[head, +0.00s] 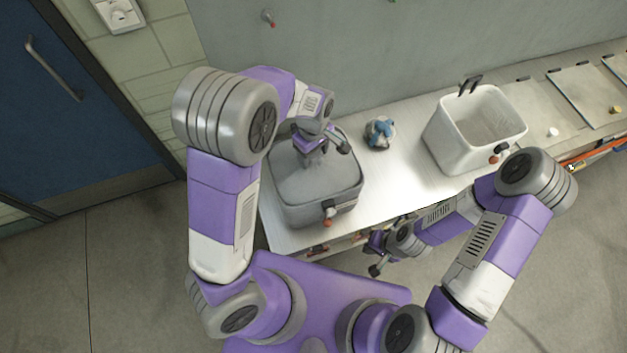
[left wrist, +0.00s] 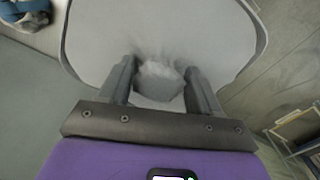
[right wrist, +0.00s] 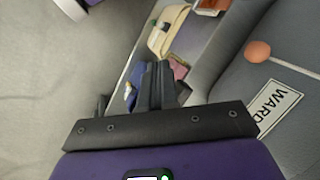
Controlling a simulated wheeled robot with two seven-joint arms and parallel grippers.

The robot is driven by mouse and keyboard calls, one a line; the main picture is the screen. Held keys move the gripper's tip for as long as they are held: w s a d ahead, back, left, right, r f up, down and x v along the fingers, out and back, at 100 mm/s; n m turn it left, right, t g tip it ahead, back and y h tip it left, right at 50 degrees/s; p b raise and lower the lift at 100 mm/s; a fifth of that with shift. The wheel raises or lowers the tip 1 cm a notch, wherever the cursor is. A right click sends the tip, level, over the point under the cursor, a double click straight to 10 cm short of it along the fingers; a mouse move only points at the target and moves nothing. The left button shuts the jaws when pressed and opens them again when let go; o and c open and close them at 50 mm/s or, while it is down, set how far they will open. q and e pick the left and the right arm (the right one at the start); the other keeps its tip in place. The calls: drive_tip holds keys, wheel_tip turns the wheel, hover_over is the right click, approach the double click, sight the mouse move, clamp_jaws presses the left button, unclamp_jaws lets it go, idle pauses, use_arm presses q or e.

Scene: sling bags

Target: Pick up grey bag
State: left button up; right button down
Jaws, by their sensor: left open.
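My right gripper (head: 376,258) is low in front of the counter, apart from the bag. In the right wrist view the right gripper (right wrist: 155,85) has its fingers together, with nothing visible between them.
A white bag (head: 455,150) stands farther right on the counter (head: 405,180). A small blue and grey object (head: 380,132) lies between the bags. A grey surface with a WARD label (right wrist: 272,108) and an orange ball (right wrist: 258,51) is right of my right gripper. A wall runs behind.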

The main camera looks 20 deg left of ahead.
use_arm(q)
drive_tip(key=shift+c, duration=0.3)
drive_tip(key=shift+w, duration=0.1)
drive_tip(key=shift+c, duration=1.3)
clamp_jaws()
